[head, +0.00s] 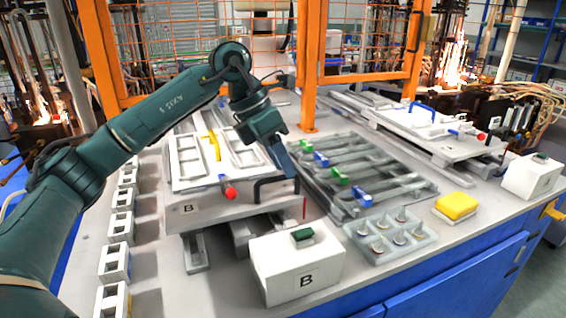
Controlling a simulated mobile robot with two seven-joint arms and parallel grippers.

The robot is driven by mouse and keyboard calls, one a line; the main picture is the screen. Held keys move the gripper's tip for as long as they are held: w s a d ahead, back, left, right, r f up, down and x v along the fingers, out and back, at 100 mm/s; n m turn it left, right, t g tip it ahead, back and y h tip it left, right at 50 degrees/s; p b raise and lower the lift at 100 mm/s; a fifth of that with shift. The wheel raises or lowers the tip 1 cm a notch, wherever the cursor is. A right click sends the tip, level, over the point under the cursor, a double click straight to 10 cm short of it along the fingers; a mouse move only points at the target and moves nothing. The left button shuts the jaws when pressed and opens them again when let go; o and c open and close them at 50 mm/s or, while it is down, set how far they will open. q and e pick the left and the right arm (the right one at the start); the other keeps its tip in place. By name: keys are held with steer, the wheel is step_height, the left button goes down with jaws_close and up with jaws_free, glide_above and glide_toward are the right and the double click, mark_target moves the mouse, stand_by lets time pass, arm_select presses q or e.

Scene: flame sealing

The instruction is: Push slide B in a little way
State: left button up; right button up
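Slide B (215,212) is the grey drawer-like carriage at left of centre, with a "B" on its front face and a white framed tray (187,157) on top. It stands out over rails towards the front of the table. A black bar handle (262,187) rises at its front right corner. My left gripper (288,172) points down, with its fingers at the right part of this handle. Whether they grip it or only touch it I cannot tell, as the fingers overlap and their gap is hidden. My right gripper is out of view.
A white box marked B (297,278) with a green button stands in front of the slide. A rack with blue and green clamps (365,170) lies just to the right. A clear tray (391,236), a yellow sponge (456,206) and a second slide (400,118) are further right.

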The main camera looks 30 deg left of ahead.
arm_select(q)
steer(key=shift+w+d+f, duration=0.1)
steer(key=shift+d+f, duration=0.1)
steer(key=shift+f, duration=0.25)
jaws_close()
stand_by(0.4)
